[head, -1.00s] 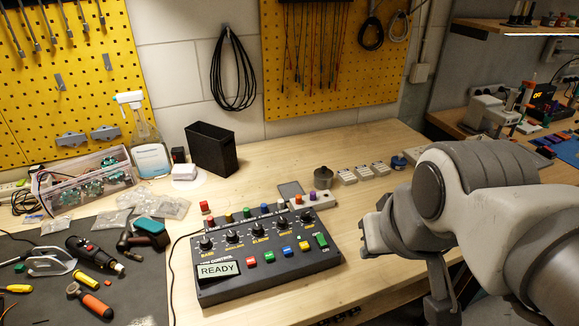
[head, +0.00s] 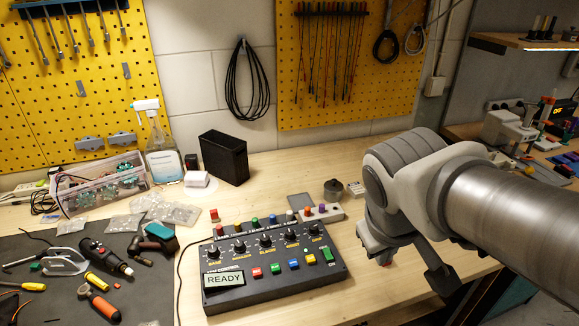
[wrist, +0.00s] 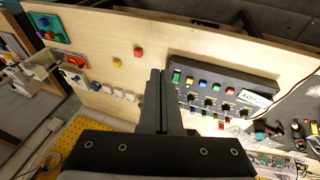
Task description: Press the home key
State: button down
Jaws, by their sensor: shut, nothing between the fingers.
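The black control box (head: 275,284) lies on the bench, its display (head: 223,280) reading READY. Along its front edge is a row of keys: red (head: 257,272), green (head: 275,268), blue (head: 293,264) and yellow (head: 310,260), with a larger green switch (head: 327,255) at the right end. Key labels are too small to read, so I cannot tell which is home. My gripper (wrist: 160,73) is shut and empty, apart from the box. In the head view it hangs to the right of the box, its fingertips unclear; the wrist view shows the box (wrist: 225,75) right of the fingers.
Knobs and small coloured parts stand along the box's back. Tools lie on the dark mat (head: 50,300) at left.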

jog(key=w+a+f+n+t+h+p, duration=0.1)
jog(key=w+a+f+n+p, duration=0.1)
jog(key=w+a+f+n, duration=0.2)
jog(key=w+a+f+n+t+h+p, duration=0.2)
jog(key=w+a+f+n+p, duration=0.1)
jog(key=w+a+n, duration=0.7)
jog(key=shift+w+a+f+n, duration=0.2)
jog(key=shift+f+n, duration=0.65)
jog(key=shift+n, duration=0.15)
jog(key=b, duration=0.6)
send_over(293, 264)
jog(key=f, duration=0.5)
jog(key=a+f, duration=0.1)
jog(key=f, duration=0.1)
jog(key=shift+s+f, duration=0.15)
jog(key=shift+f, duration=0.05)
jog(key=shift+f+b, duration=0.55)
jog(key=shift+f, duration=0.15)
jog(key=shift+f, duration=0.1)
jog(key=shift+f+b, duration=0.35)
jog(key=shift+b, duration=0.35)
